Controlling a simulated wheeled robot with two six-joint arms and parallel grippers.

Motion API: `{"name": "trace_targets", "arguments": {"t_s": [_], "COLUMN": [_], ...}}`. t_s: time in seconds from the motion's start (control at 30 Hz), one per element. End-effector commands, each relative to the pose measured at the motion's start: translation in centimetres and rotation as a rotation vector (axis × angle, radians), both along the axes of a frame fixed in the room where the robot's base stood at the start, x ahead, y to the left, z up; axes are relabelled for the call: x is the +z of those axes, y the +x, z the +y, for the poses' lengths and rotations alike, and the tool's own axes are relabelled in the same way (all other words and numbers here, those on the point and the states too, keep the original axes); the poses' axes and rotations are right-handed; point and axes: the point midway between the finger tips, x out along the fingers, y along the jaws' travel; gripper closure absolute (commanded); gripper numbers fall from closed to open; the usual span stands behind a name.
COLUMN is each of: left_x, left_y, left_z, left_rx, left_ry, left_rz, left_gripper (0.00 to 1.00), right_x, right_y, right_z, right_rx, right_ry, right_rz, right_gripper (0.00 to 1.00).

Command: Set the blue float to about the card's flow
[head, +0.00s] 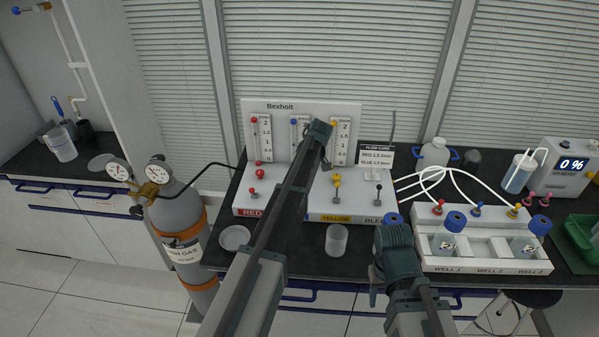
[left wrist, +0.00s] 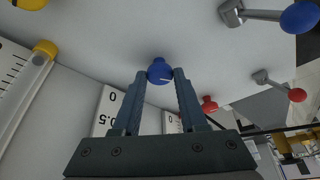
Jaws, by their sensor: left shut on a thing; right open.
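The white flow panel (head: 285,107) carries three scaled tubes with red, blue and yellow tops. The blue-topped tube (head: 293,128) is the middle one, and my left arm covers its lower part. I cannot make out the blue float or its height. The flow card (head: 377,156) stands right of the panel, with a red line and a blue line that seems to read 1.5 l/min. In the left wrist view my left gripper (left wrist: 160,76) is shut on a round blue knob (left wrist: 160,69). My right gripper (head: 375,284) is open and empty, low at the bench front.
Red (head: 260,172) and yellow (head: 336,180) knobs flank my left arm. A black lever (head: 378,188) stands farther right. A clear cup (head: 337,240) and a dish (head: 234,238) sit in front. The well rack (head: 480,264), with white hoses, is at right; a gas cylinder (head: 182,215) is at left.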

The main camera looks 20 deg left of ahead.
Motion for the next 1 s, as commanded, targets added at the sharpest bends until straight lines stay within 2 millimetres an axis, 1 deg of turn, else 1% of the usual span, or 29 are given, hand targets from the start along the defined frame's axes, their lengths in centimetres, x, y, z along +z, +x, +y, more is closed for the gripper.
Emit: {"name": "trace_targets", "arguments": {"t_s": [0.07, 0.1, 0.23, 0.53, 0.67, 0.87, 1.0], "left_x": [0.0, 0.0, 0.0, 0.0, 0.4, 1.9, 3.7], "left_y": [0.0, 0.0, 0.0, 0.0, -0.1, -0.3, -0.6], "left_z": [-0.1, -0.1, 0.0, 0.0, -0.1, -0.6, -1.2], "left_rx": [-0.001, -0.001, -0.001, -0.001, -0.001, -0.001, -0.002], "left_ry": [-0.002, -0.002, -0.001, -0.001, -0.001, -0.001, -0.001], "left_rz": [0.001, 0.001, 0.001, 0.0, 0.0, 0.0, 0.0], "left_gripper": [1.0, 0.53, 0.29, 0.28, 0.28, 0.28, 0.28], "right_x": [0.0, 0.0, 0.0, 0.0, 0.4, 1.9, 3.7], "right_y": [0.0, 0.0, 0.0, 0.0, 0.0, 0.0, 0.0], "right_z": [0.0, 0.0, 0.0, 0.0, 0.0, 0.0, 0.0], "right_rx": [0.0, 0.0, 0.0, 0.0, 0.0, 0.0, 0.0], "right_ry": [0.0, 0.0, 0.0, 0.0, 0.0, 0.0, 0.0], "right_rz": [0.0, 0.0, 0.0, 0.0, 0.0, 0.0, 0.0], "right_gripper": [0.5, 0.5, 0.5, 0.5, 0.5, 0.5, 0.5]}}
